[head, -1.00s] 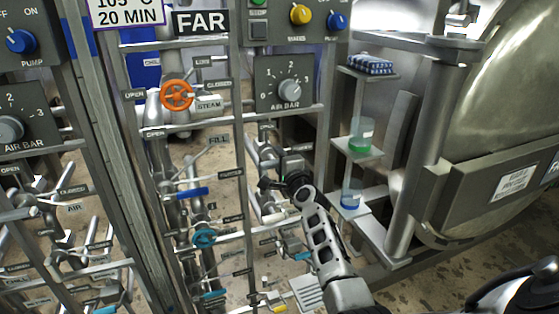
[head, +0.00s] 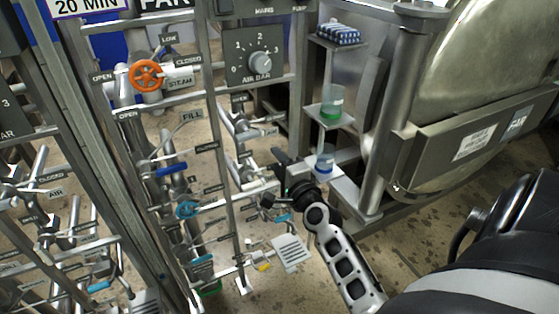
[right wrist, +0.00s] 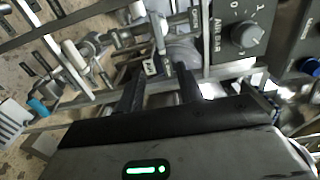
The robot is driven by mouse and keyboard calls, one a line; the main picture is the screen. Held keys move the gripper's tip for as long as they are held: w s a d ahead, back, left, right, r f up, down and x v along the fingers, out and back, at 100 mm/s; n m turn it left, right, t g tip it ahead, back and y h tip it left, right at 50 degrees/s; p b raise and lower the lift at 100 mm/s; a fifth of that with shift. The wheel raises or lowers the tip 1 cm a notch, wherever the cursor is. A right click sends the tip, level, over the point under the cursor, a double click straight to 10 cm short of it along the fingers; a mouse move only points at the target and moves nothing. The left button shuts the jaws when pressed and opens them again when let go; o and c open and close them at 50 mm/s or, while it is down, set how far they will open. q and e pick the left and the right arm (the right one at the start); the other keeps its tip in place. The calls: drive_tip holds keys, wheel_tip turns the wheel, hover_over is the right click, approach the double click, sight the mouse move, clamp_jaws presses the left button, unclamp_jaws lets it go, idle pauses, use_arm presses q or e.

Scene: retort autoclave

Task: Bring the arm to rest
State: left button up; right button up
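My right arm comes up from the lower right in the head view, with its pale link (head: 345,258) below the black wrist. My right gripper (head: 272,180) is in front of the pipe frame, left of the lower shelf. In the right wrist view the two dark fingers of the gripper (right wrist: 160,85) stand apart, with no object seen held between them. Pipes and valve handles show beyond the fingers. My left gripper is in neither current view.
The valve panel has an orange wheel (head: 146,75), a blue handle (head: 171,169) and an air dial (head: 260,62). Shelves beside it hold a green-bottomed jar (head: 331,112) and a blue-bottomed jar (head: 324,165). The FAR retort (head: 490,80) stands right. Open floor shows below it.

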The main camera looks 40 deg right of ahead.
drive_tip(key=shift+s, duration=0.2)
idle(0.4)
drive_tip(key=s+a+f+n+g+y, duration=0.3)
drive_tip(key=s+a+f+n, duration=0.5)
drive_tip(key=a+n, duration=0.3)
drive_tip(key=s+a+f+n+g+y, duration=0.3)
drive_tip(key=s+a+f+n+g, duration=0.1)
drive_tip(key=s+a+f+n, duration=0.5)
drive_tip(key=s+a+n, duration=0.2)
drive_tip(key=n, duration=0.1)
drive_tip(key=shift+s+a+g+y, duration=0.2)
drive_tip(key=shift+s+g+y, duration=0.05)
drive_tip(key=shift+g+y, duration=0.05)
drive_tip(key=shift+d, duration=0.1)
